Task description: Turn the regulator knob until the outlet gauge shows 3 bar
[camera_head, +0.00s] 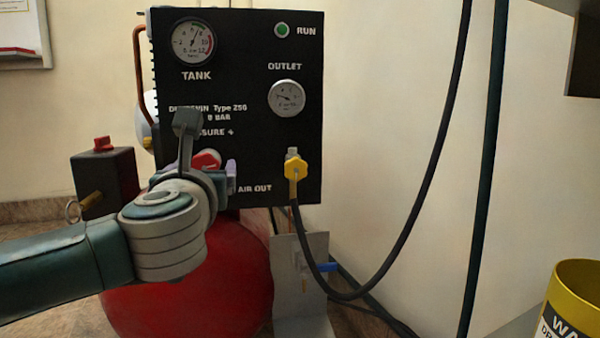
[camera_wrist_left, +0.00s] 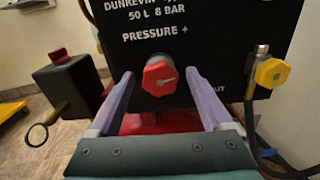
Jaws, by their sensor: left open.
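The red regulator knob (camera_head: 207,159) sits on the front of the black panel (camera_head: 255,140), under the PRESSURE label. My left gripper (camera_head: 214,170) is open. In the left wrist view its two pale purple fingers (camera_wrist_left: 160,88) stand on either side of the knob, with a gap on both sides. My wrist hides part of the knob in the head view. The outlet gauge (camera_head: 287,98) has its needle towards the left and slightly up; its figures are too small to read.
The tank gauge (camera_head: 193,43) and green RUN lamp (camera_head: 282,30) are at the panel's top. A yellow valve handle (camera_head: 295,168) with a black hose is right of the knob. The red tank (camera_head: 225,285) is below. A black box (camera_head: 105,180) stands left.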

